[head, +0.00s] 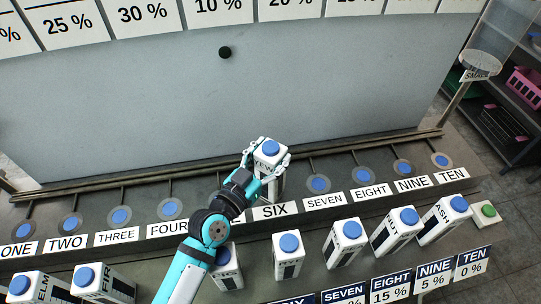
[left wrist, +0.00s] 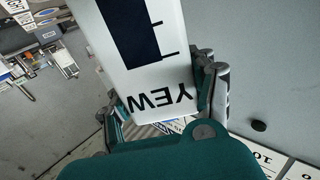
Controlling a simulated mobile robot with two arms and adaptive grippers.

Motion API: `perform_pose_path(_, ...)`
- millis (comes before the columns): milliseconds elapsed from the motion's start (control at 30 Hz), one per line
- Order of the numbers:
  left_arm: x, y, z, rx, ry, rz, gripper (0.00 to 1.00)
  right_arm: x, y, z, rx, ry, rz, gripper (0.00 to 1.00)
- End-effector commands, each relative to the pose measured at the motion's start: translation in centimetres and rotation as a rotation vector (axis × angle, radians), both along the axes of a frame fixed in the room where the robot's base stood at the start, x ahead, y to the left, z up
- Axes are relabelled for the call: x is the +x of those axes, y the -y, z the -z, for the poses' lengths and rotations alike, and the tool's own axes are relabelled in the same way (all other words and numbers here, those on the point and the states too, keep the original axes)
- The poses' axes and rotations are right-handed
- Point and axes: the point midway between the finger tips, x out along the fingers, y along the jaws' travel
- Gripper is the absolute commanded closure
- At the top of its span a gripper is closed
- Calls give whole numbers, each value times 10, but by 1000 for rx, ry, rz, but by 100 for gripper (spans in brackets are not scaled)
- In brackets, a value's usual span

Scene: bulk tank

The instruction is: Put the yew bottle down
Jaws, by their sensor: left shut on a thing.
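The yew bottle (head: 268,160) is white with a blue cap and stands about upright behind the SIX label (head: 274,211). My left gripper (head: 266,163) is shut on it, with fingers on both sides. In the left wrist view the bottle (left wrist: 140,50) fills the top middle, with YEW upside down and a dark level window, between the fingers of my left gripper (left wrist: 165,90). The blue disc at SIX is hidden, and I cannot tell whether the bottle's base touches the ledge. My right gripper is not in view.
Blue discs with no bottle on them show at SEVEN (head: 318,184), EIGHT (head: 364,175) and FOUR (head: 170,208). Several other blue-capped bottles, such as the ash bottle (head: 442,222), stand along the front row. A grey tank wall (head: 150,110) rises behind. A green button (head: 488,211) is at right.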

Motion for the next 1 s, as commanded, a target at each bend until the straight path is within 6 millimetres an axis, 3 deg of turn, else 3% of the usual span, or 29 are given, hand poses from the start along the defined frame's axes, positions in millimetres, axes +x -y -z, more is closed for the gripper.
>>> perform_pose_path(300, 0, 0, 3, 0, 1, 0, 86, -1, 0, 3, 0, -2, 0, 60)
perform_pose_path(333, 0, 0, 2, 0, 1, 0, 39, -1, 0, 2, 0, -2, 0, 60)
perform_pose_path(500, 0, 0, 2, -1, 1, 0, 19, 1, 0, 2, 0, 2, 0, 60)
perform_pose_path(800, 0, 0, -3, -2, 1, -1, 19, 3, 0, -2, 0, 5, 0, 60)
perform_pose_path(1000, -24, -16, 1, 3, 1, 0, 19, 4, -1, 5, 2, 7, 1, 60)
